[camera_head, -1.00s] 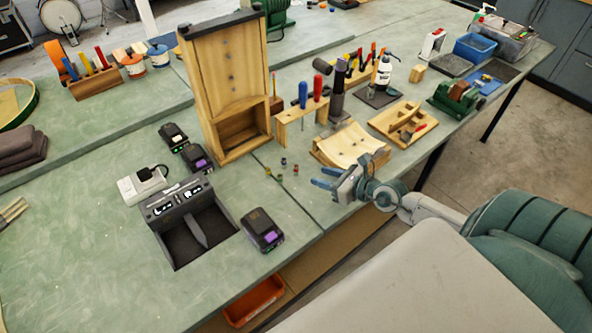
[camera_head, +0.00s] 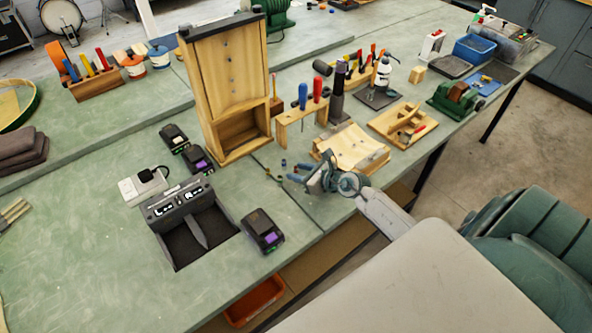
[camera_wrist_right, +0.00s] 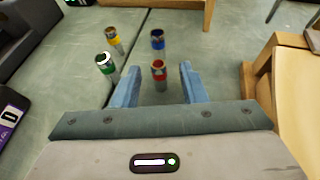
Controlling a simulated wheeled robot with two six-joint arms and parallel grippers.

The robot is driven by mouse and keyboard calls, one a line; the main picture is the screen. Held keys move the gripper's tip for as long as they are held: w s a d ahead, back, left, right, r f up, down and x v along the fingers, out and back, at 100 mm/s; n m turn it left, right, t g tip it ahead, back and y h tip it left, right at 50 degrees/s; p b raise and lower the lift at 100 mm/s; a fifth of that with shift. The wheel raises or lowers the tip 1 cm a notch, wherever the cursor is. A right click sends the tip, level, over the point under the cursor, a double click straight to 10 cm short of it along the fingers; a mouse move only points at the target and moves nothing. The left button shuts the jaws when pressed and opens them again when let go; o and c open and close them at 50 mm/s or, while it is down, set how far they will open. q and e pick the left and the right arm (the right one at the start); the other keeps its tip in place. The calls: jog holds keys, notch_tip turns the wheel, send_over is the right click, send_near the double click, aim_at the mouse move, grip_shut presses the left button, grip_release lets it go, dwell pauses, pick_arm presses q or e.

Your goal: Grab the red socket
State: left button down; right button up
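The red socket (camera_wrist_right: 158,70) stands upright on the bench in the right wrist view, a small metal cylinder with a red band at its top. My right gripper (camera_wrist_right: 161,84) is open, with its blue fingers on either side of the red socket and a gap to each finger. In the head view the right gripper (camera_head: 303,172) is low over the bench and hides the red socket. A blue socket (camera_wrist_right: 158,40) stands just behind it. A green socket (camera_wrist_right: 105,64) and a yellow socket (camera_wrist_right: 113,38) stand to the left. My left gripper is not in view.
A wooden cradle (camera_head: 352,148) stands close to the right of the gripper. A tall wooden cabinet (camera_head: 226,85) is behind the sockets. Black battery packs (camera_head: 264,230) and a two-bay tray (camera_head: 190,220) lie to the left. The bench's front edge is near.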

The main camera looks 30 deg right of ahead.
jog(key=shift+x, duration=0.85)
jog(key=shift+s, duration=0.1)
grip_shut()
